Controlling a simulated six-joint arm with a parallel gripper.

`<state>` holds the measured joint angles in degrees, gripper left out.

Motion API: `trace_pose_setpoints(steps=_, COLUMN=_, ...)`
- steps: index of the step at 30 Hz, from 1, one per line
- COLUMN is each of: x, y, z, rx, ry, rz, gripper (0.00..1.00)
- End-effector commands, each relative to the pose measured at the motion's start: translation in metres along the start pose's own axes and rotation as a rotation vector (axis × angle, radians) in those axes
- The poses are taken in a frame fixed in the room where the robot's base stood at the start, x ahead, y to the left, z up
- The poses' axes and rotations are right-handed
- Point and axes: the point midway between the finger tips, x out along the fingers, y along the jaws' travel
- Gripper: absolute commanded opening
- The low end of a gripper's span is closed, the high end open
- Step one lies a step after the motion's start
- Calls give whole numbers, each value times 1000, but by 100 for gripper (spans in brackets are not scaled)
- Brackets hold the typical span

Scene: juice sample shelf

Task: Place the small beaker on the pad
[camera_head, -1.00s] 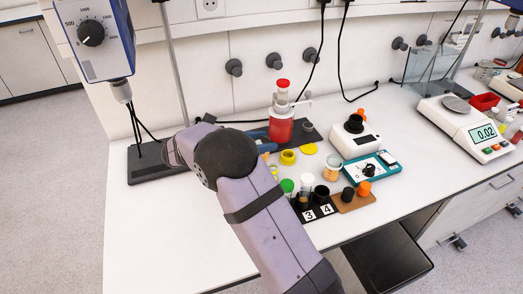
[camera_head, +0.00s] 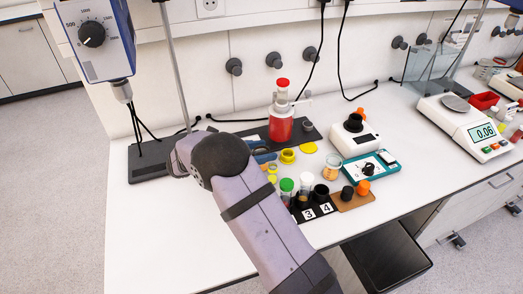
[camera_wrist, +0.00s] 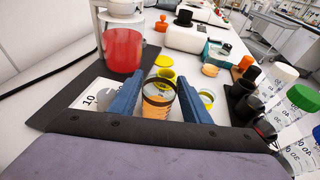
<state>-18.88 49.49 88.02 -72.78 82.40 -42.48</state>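A small clear beaker (camera_wrist: 160,98) with amber contents is between the blue fingers of my gripper (camera_wrist: 161,92) in the wrist view. Its sides are close to both fingers; I cannot tell whether they press on it. My arm hides this beaker in the head view, where my gripper's blue fingers (camera_head: 259,150) show only partly behind my wrist. A black mat (camera_head: 309,132) lies at the back under a red bottle. In the wrist view the mat (camera_wrist: 62,110) carries a white square marked "10" (camera_wrist: 92,96). I cannot tell which surface is the pad.
The red bottle (camera_head: 281,128) stands just beyond my gripper. A yellow ring (camera_head: 288,156), a flat yellow lid (camera_head: 308,149) and another amber-filled container (camera_head: 332,168) are close by. Vials stand in front by a numbered black holder (camera_head: 318,213). The left front of the bench is clear.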

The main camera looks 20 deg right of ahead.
Motion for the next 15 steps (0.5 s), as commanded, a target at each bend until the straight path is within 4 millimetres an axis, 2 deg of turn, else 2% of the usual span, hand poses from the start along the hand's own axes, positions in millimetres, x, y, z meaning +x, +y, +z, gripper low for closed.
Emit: trace_pose_setpoints(steps=15, x=-6, y=0, z=2, rx=1, ry=0, rz=2, gripper=56)
